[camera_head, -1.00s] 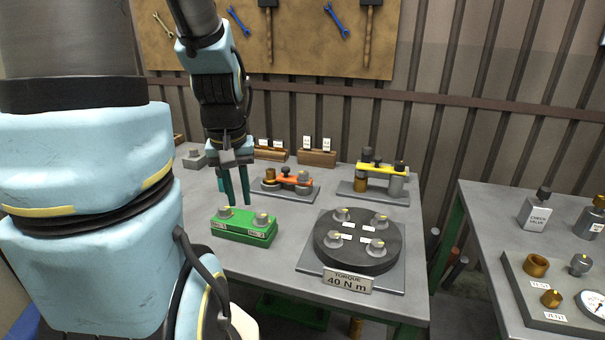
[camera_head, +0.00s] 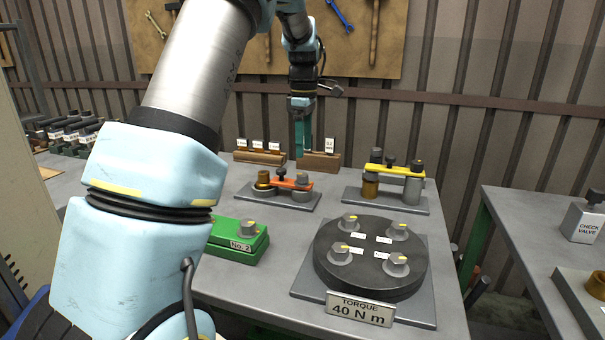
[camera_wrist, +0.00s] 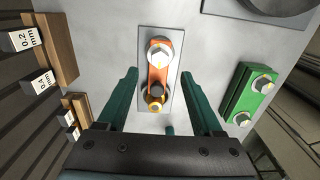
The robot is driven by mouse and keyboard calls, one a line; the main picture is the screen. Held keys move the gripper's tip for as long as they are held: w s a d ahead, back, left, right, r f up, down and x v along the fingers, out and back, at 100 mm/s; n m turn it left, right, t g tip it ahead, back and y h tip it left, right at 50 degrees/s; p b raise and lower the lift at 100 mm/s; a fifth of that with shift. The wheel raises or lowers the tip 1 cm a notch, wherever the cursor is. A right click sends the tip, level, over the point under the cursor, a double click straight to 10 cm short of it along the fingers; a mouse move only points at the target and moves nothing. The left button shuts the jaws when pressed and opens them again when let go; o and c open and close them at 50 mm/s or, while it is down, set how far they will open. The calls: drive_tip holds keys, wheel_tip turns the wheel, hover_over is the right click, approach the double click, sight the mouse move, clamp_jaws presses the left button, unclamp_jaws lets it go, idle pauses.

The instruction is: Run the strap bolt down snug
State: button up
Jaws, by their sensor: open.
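An orange strap (camera_head: 296,184) lies across two posts on a grey plate (camera_head: 246,196), brass at the left and grey at the right. A dark knob (camera_head: 283,173) stands on it. In the wrist view the orange strap (camera_wrist: 157,72) runs lengthwise between my fingers, with a pale bolt head (camera_wrist: 159,53) at its far end. A yellow strap (camera_head: 396,170) bridges a brass and a grey post on another plate, with a dark bolt between. My gripper (camera_head: 303,150) is open and empty, pointing down behind the orange strap. It also shows in the wrist view (camera_wrist: 158,74).
A green block with bolts (camera_head: 236,243) stands front left. A dark round disc (camera_head: 345,270) with several bolts stands front right, behind a "TORQUE 40 N m" sign (camera_head: 360,309). Wooden blocks with labelled tabs (camera_head: 260,158) line the back. A second table (camera_head: 510,220) is at right.

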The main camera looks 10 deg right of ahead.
sight(304, 176)
wheel_tip(304, 176, down, 8)
drive_tip(key=shift+f+p, duration=0.2)
drive_tip(key=shift+p, duration=0.3)
clamp_jaws()
idle(0.4)
